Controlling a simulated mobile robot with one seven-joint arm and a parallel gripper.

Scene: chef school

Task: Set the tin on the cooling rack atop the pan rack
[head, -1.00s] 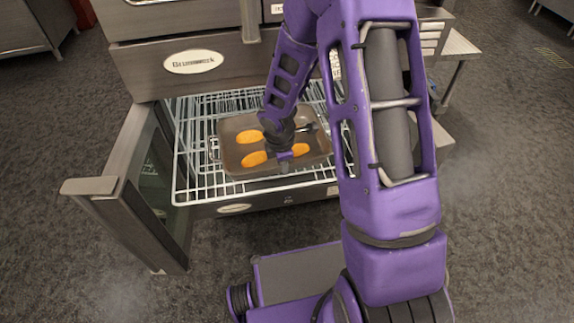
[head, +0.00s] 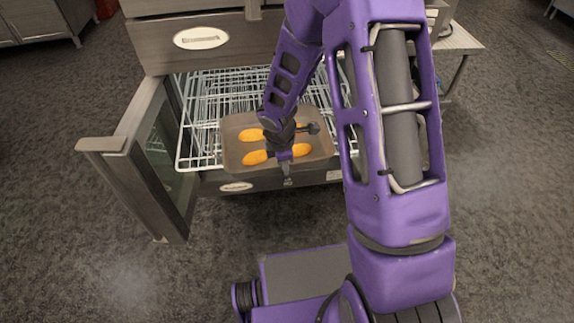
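The tin (head: 235,157) is a shallow brownish-grey rectangular baking tin with several orange oblong loaves in it. It is at the front of the white wire oven rack (head: 198,127), its near edge out over the rack's front edge. My gripper (head: 287,172) comes down from above at the near rim of the tin and appears shut on that rim; my wrist hides part of the contents and the fingertips are small. I cannot tell how far the tin is raised off the wires. No cooling rack or pan rack is in view.
The oven (head: 160,45) stands open, its glass door (head: 150,150) swung out to the left with a handle (head: 102,145) jutting out. A steel table (head: 455,42) is at the right back. Grey floor (head: 75,240) is clear at the left and front.

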